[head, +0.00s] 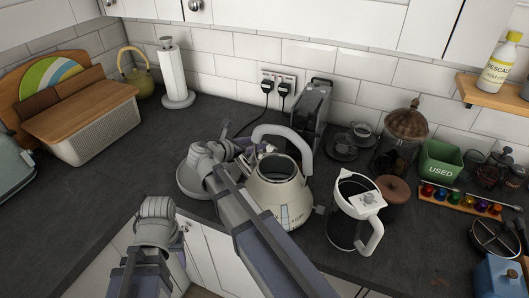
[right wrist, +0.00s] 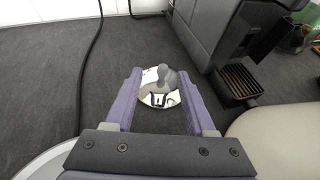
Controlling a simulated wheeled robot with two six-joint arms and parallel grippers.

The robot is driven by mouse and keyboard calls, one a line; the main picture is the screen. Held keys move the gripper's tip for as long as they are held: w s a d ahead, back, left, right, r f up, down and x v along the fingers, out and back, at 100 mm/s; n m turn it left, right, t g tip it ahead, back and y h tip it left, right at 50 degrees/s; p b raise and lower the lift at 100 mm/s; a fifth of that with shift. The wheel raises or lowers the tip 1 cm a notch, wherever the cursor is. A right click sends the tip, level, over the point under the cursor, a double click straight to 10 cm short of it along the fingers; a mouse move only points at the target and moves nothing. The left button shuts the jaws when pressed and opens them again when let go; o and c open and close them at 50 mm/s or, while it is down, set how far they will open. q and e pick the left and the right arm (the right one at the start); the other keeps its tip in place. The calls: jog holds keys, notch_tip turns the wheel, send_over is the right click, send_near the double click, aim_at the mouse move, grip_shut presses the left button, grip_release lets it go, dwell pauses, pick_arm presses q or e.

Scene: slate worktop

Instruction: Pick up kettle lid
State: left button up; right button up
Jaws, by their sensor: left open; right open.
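The kettle lid (right wrist: 146,98) is a shiny disc with a grey knob, lying on the dark worktop in the right wrist view. My right gripper (right wrist: 161,73) is open, with one purple finger on either side of the lid; I cannot tell whether they touch it. In the head view my right gripper (head: 246,147) is beside the cream kettle (head: 279,192), behind its left edge, and it hides most or all of the lid. The kettle stands upright with its top uncovered. My left gripper (head: 180,246) is open, low at the front edge, partly hidden by its wrist.
A coffee machine (head: 310,105) stands behind the kettle, and a white-topped jug (head: 348,215) stands to its right. A pale round base (head: 184,184) lies left of the kettle. Black cords (head: 248,124) run down from the socket. The worktop towards the bread bin (head: 92,130) is clear.

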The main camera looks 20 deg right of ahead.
aim_at(270, 148)
jog(key=x, duration=0.1)
jog(key=b+x, duration=0.1)
jog(key=x, duration=0.2)
jog(key=shift+s+d+f+b, duration=0.15)
jog(key=shift+s+f+b, duration=0.05)
jog(key=shift+f+b, duration=0.2)
jog(key=shift+r, duration=0.1)
grip_shut()
